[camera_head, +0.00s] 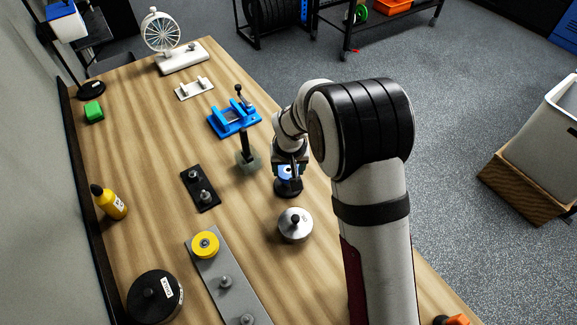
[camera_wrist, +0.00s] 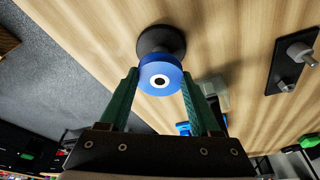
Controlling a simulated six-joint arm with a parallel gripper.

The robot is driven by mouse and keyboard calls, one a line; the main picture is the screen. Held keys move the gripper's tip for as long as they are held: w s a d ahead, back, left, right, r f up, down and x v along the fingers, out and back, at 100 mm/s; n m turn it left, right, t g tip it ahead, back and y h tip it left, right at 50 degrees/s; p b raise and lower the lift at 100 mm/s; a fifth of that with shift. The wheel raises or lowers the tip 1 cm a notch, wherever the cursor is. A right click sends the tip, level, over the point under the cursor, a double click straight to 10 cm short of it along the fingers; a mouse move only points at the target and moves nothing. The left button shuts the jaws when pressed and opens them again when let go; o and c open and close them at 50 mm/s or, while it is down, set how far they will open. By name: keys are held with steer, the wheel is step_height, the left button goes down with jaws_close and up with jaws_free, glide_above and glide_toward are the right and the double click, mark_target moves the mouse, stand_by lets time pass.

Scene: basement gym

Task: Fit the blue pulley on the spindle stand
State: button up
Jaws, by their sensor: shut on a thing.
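The blue pulley (camera_head: 288,171) is between the jaws of my gripper (camera_head: 289,168), low over the right side of the bench. In the wrist view the pulley (camera_wrist: 160,70) shows its flat face with a white ring and dark centre, and the green fingers of my gripper (camera_wrist: 160,85) are shut on its sides. A black round-based stand (camera_head: 288,188), apparently the spindle stand, is right below the pulley; it also shows behind the pulley in the wrist view (camera_wrist: 161,40). Its spindle is hidden, so I cannot tell whether the pulley is around it or above it.
A silver round weight (camera_head: 295,225) stands close in front of the stand. A grey block with a black post (camera_head: 248,160) is to its left, and a blue fixture (camera_head: 235,118) is behind. A black two-post plate (camera_head: 200,188) and a grey rail with a yellow pulley (camera_head: 206,245) lie further left.

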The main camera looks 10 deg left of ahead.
steer(key=shift+f, duration=1.2)
steer(key=o, duration=1.5)
steer(key=shift+c, duration=0.2)
steer(key=v, duration=1.5)
steer(key=shift+s+r, duration=0.15)
steer(key=shift+r, duration=0.2)
